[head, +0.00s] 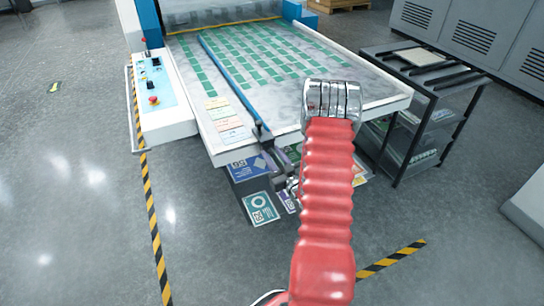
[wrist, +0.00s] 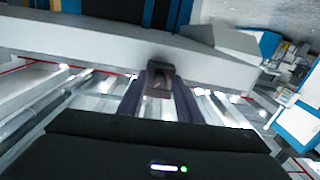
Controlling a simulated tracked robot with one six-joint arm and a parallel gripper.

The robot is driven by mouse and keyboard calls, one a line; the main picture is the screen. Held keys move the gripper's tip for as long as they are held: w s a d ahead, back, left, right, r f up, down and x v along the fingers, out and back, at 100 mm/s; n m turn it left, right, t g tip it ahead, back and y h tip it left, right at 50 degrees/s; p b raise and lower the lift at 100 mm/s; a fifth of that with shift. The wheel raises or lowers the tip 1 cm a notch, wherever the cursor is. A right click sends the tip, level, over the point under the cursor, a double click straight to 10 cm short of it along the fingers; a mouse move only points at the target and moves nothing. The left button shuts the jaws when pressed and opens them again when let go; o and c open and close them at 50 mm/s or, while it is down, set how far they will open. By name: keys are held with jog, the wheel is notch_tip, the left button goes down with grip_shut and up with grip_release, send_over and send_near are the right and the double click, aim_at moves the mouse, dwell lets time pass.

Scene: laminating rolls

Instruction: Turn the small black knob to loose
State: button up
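A small dark knob (wrist: 160,76) shows in the wrist view at the pale front edge of the table, below the end of a blue-and-black bar. My gripper (wrist: 161,92) reaches toward it, with one dark finger on each side of the knob. The fingertips lie close to its sides; whether they touch it I cannot tell. No mark for loose or tight is readable. In the head view my red arm covers part of this spot, and only a piece of my gripper (head: 290,186) shows at its left. The knob cannot be made out there.
A long blue bar (head: 228,75) crosses the white table (head: 375,98), which carries green printed cards. A control panel (head: 153,82) with a red button stands at the left. A dark shelf cart (head: 440,92) stands close at the right. Coloured sheets (head: 262,208) lie below the front edge.

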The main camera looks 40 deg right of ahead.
grip_shut()
dwell(0.3)
jog(key=shift+m, duration=1.8)
jog(key=shift+o, duration=0.8)
grip_release()
jog(key=shift+s, duration=0.15)
